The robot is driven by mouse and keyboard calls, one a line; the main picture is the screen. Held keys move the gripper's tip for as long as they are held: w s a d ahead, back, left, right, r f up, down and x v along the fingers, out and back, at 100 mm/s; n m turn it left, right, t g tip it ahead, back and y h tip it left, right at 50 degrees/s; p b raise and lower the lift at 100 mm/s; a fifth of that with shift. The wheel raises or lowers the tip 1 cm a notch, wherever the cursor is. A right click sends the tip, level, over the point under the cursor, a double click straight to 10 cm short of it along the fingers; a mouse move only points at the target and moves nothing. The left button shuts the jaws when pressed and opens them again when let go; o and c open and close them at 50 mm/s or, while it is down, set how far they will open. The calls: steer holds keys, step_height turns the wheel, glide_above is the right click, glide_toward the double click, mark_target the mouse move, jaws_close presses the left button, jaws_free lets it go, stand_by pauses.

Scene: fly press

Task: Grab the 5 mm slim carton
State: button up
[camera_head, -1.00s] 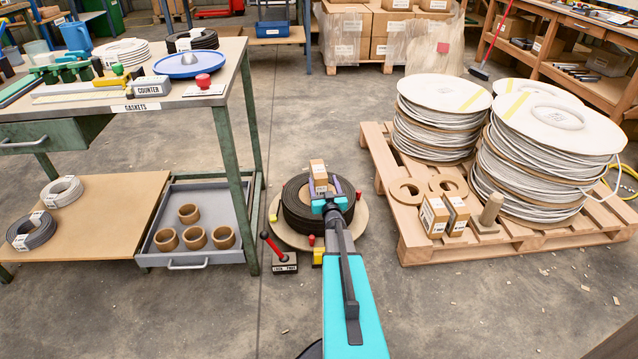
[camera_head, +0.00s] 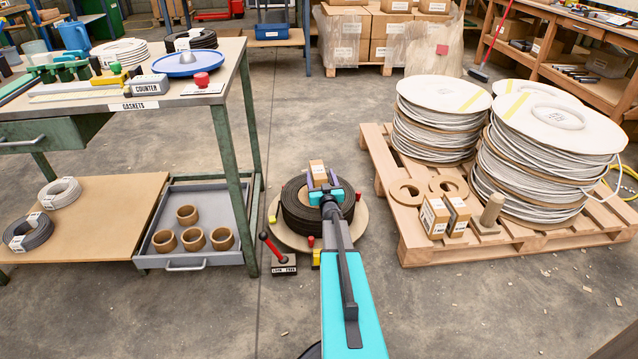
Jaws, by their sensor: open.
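A small brown carton (camera_head: 317,169) with a pale label shows at the far side of a black coil (camera_head: 296,206) on a round turntable (camera_head: 359,224). My gripper (camera_head: 320,180) is over the coil, its purple fingers open on the near side of this carton. I cannot tell whether the carton stands between the fingertips or just beyond them. Two more slim cartons stand side by side at the pallet's front edge: a left one (camera_head: 433,217) and a right one (camera_head: 456,215). The size print on all the cartons is too small to read. My arm hides part of the coil.
A wooden pallet (camera_head: 420,251) with large cable reels (camera_head: 548,165) stands right. A green-legged bench (camera_head: 228,130) with a lower drawer of brown rings (camera_head: 193,238) stands left. A red-handled lever (camera_head: 271,247) stands left of the turntable. Open floor lies between turntable and pallet.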

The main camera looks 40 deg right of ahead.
mark_target(318, 169)
steer(key=x, duration=0.1)
steer(key=b+x, duration=0.2)
steer(key=shift+w+d+f, duration=0.1)
steer(key=shift+w+f, duration=0.1)
steer(key=shift+f, duration=0.05)
steer(key=shift+w+d+r, duration=0.15)
steer(key=shift+w+d, duration=0.25)
steer(key=shift+w, duration=0.1)
jaws_close()
steer(key=shift+r, duration=0.15)
stand_by(0.3)
